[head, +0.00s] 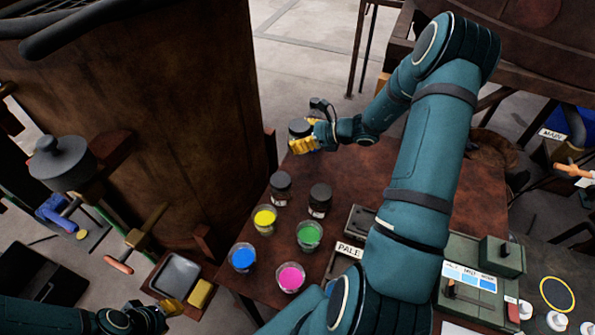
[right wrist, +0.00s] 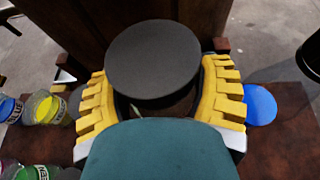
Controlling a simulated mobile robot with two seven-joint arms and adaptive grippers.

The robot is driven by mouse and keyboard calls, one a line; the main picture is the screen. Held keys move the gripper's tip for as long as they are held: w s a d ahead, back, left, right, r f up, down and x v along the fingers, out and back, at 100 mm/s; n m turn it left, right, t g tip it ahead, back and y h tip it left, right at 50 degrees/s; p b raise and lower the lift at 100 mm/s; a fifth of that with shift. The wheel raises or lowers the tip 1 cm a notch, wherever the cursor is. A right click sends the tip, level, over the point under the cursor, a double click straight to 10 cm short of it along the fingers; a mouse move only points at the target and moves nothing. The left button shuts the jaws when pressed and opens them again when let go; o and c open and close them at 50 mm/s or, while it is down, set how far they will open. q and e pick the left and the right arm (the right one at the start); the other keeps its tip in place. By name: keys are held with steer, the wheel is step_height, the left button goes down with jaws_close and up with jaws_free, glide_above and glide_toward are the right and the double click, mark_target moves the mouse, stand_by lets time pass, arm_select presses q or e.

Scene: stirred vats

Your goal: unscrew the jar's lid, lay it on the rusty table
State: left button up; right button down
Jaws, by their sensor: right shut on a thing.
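A dark grey round lid (head: 300,127) is at the far left part of the rusty table (head: 358,178). My right gripper (head: 304,141) is at the lid, its yellow fingers on either side. In the right wrist view the lid's flat round top (right wrist: 152,58) shows between the two fingers (right wrist: 155,105). The jar's body is mostly hidden there, and I cannot tell whether the lid still sits on it. My left gripper (head: 170,308) is low at the left, partly out of frame, and its opening is unclear.
Two dark-lidded jars (head: 280,188) (head: 320,200) and pots of yellow (head: 264,220), green (head: 309,235), blue (head: 242,257) and pink (head: 290,278) stand nearer on the table. A large rusty vat (head: 150,110) rises at the left. Bare table lies right of the jars.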

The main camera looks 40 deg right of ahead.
step_height(320, 180, down, 10)
steer(key=shift+r+b, duration=0.1)
steer(key=shift+b, duration=0.5)
steer(key=shift+f, duration=0.2)
jaws_free()
steer(key=shift+r, duration=0.15)
steer(key=shift+r, duration=0.2)
steer(key=p+v, duration=0.1)
steer(key=v, duration=1.1)
steer(key=shift+s+f, duration=0.1)
steer(key=shift+f, duration=0.05)
